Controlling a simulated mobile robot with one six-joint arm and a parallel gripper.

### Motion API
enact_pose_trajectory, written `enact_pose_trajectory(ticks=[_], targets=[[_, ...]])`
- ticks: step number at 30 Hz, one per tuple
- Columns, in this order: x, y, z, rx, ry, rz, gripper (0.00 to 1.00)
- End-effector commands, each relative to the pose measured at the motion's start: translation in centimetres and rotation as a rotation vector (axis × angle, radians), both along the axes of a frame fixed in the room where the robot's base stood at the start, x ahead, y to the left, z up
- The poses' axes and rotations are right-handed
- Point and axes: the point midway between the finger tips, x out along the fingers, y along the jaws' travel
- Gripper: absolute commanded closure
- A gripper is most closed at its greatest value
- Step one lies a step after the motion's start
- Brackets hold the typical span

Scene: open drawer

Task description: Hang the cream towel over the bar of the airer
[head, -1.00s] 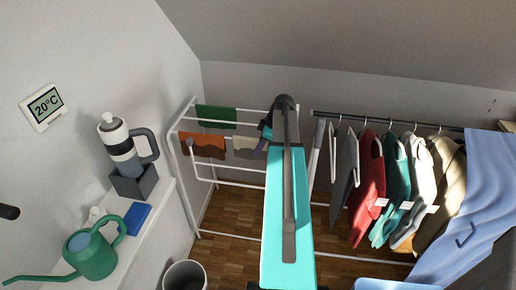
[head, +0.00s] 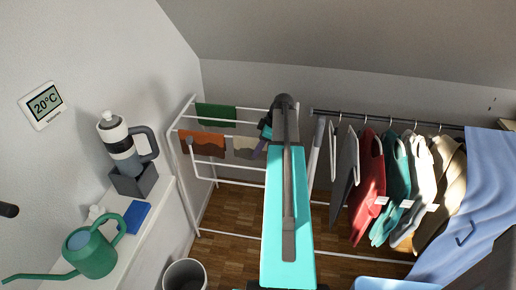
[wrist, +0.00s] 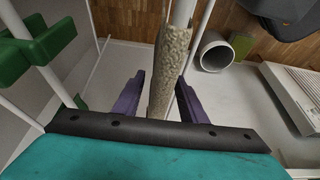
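The cream towel (head: 243,147) hangs over a white bar of the airer (head: 184,150), left of my gripper in the head view. In the wrist view the towel (wrist: 168,65) is seen from above, lying along the bar (wrist: 184,10), which shows beyond the towel's far end. My gripper (wrist: 161,92) has its two purple fingers spread apart, one on each side of the towel. A gap shows between the left finger and the cloth; the right finger is close to it, and I cannot tell if it touches. In the head view my arm hides most of the gripper.
An orange towel (head: 204,144) and a green towel (head: 215,115) hang on other parts of the airer. A rail of clothes (head: 372,185) stands on the right. A bin (head: 186,274) is on the floor. A shelf with a watering can (head: 92,253) lines the left wall.

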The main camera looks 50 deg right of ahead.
Motion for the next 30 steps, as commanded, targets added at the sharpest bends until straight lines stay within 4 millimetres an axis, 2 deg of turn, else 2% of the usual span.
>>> enact_pose_trajectory(ticks=[11,30], targets=[[-0.7,-0.5,2.0,-0.002,-0.001,-0.001,0.62],[-3.3,-2.2,9.2,-0.002,-0.001,-0.003,0.62]])
